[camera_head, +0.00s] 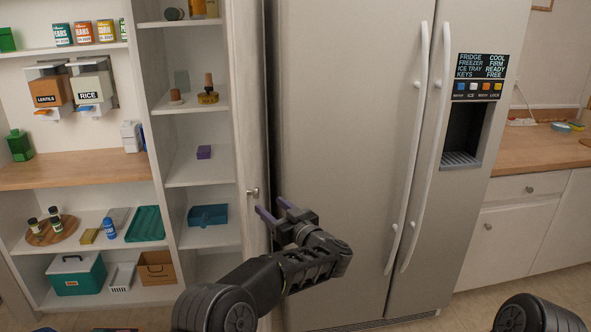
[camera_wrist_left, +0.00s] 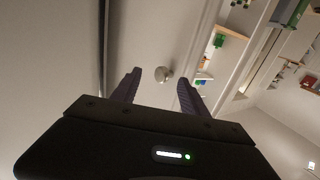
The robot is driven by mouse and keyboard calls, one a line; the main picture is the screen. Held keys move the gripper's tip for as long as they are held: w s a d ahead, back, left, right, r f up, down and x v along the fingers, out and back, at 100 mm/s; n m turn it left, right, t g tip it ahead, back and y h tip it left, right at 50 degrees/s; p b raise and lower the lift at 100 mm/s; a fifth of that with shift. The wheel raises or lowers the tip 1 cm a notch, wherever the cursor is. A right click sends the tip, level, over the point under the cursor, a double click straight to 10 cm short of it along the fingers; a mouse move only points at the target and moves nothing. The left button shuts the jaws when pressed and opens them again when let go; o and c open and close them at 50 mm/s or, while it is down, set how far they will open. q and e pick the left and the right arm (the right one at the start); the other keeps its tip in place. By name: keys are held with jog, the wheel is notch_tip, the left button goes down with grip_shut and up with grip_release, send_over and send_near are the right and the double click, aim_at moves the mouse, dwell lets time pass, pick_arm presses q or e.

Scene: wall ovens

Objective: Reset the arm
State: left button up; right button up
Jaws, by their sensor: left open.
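My left gripper (camera_head: 270,210) is in front of the white cabinet door edge, left of the fridge, with its purple fingers apart and nothing between them. In the left wrist view the two fingers (camera_wrist_left: 160,88) are spread. A round metal knob (camera_wrist_left: 163,74) shows beyond and between them, apart from both fingertips as far as I can tell. The same knob (camera_head: 252,192) is just left of and above the fingertips in the head view. My right gripper is out of view; only a dark part of my right arm shows at the bottom right.
The steel fridge (camera_head: 345,120) with long white handles (camera_head: 424,150) stands close to the right of my left arm. Open pantry shelves (camera_head: 200,145) with jars, boxes and bins are on the left. A wooden counter (camera_head: 535,150) is at the far right. Floor shows at the bottom.

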pick_arm(q)
jog(key=s+d+f+m+h, duration=0.1)
jog(key=s+f+m+h, duration=0.15)
jog(key=f, duration=0.55)
jog(key=s+f+m+h, duration=0.2)
jog(key=f+h, duration=0.2)
jog(key=f, duration=0.5)
jog(key=s+d+f+m+h, duration=0.1)
jog(key=s+f+m+h, duration=0.15)
jog(key=f, duration=0.55)
jog(key=s+d+f+g+h, duration=0.1)
jog(key=s+f+g+h, duration=0.15)
jog(key=s+f, duration=0.5)
jog(key=s+d+f+g+h, duration=0.1)
jog(key=s+f+g+h, duration=0.3)
jog(key=s, duration=0.6)
jog(key=s+f+g, duration=0.2)
jog(key=s+g, duration=0.1)
jog(key=s, duration=1)
jog(key=s+d+f+g, duration=0.1)
jog(key=s+f+g, duration=0.1)
jog(key=s, duration=1.1)
jog(key=shift+s+d+f+n+g, duration=0.25)
jog(key=shift+f+n+g, duration=0.1)
jog(key=shift+g, duration=0.4)
jog(key=shift+h, duration=0.25)
